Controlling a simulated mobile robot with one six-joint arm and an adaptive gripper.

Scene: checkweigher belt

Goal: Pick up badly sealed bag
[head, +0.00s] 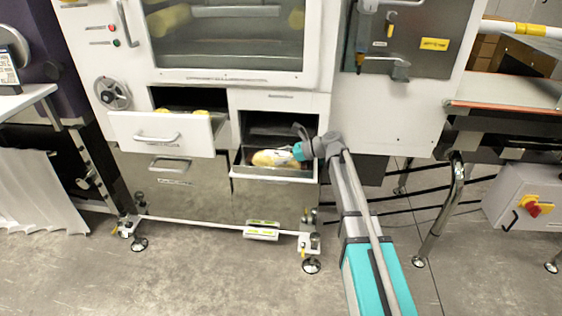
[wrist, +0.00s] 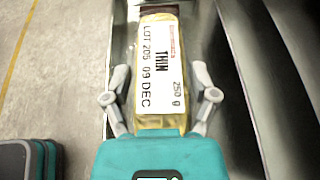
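A yellow bag (head: 270,158) lies in the open right drawer (head: 272,174) of the white machine. In the wrist view the bag (wrist: 160,60) has a white label reading THIN, 250 g, LOT 205, 09 DEC. Its far end is at the top of the picture; I cannot make out its seal. My gripper (head: 300,149) reaches into the drawer from the right. In the wrist view my gripper (wrist: 160,78) has one finger on each side of the bag, with a gap showing on both sides. The near end of the bag is hidden by the gripper's teal body.
The left drawer (head: 162,133) is also pulled out, with yellow items inside. The drawer's metal walls stand close on both sides of my gripper. A conveyor (head: 505,92) and a red-yellow switch box (head: 535,205) stand to the right. The floor in front is clear.

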